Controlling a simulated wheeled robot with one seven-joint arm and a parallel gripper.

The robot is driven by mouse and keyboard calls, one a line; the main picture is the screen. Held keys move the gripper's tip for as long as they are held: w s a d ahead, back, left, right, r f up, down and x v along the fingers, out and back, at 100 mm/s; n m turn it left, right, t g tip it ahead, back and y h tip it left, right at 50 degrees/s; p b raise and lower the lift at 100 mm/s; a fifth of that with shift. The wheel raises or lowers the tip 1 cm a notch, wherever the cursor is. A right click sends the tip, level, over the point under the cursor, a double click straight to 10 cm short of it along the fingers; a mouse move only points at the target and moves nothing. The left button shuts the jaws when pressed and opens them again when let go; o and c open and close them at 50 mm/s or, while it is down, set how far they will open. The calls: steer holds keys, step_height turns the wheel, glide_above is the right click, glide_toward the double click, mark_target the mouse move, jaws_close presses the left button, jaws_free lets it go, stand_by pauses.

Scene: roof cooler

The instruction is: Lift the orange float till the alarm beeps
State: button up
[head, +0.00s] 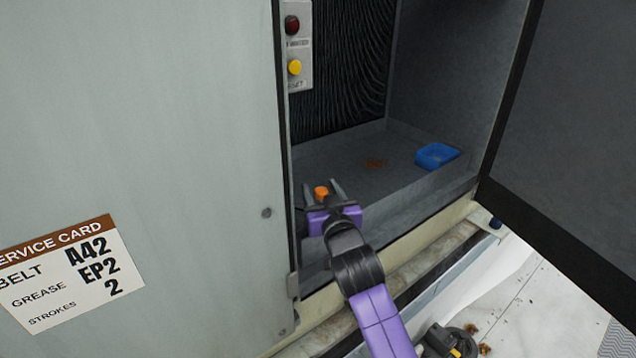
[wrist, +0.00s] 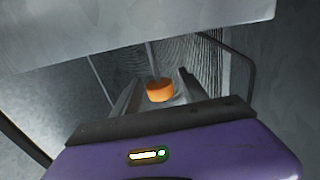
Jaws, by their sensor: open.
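The orange float (head: 321,192) is a small round piece inside the open cabinet, near its left side. In the wrist view the float (wrist: 160,91) sits at the lower end of a thin upright rod. My gripper (head: 323,187) is open, with its two grey fingers pointing into the cabinet. In the head view the float appears between the fingers. In the wrist view it shows ahead, between the finger lines, and I see no contact. A red lamp (head: 292,25) and a yellow button (head: 294,67) are on a panel above; the lamp looks dark.
The cabinet's left panel (head: 140,120) and open dark door (head: 580,150) flank the opening. A raised sill runs along the front.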

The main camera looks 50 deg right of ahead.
steer(key=shift+x, duration=1.05)
steer(key=shift+c, duration=0.2)
jaws_close()
stand_by(0.5)
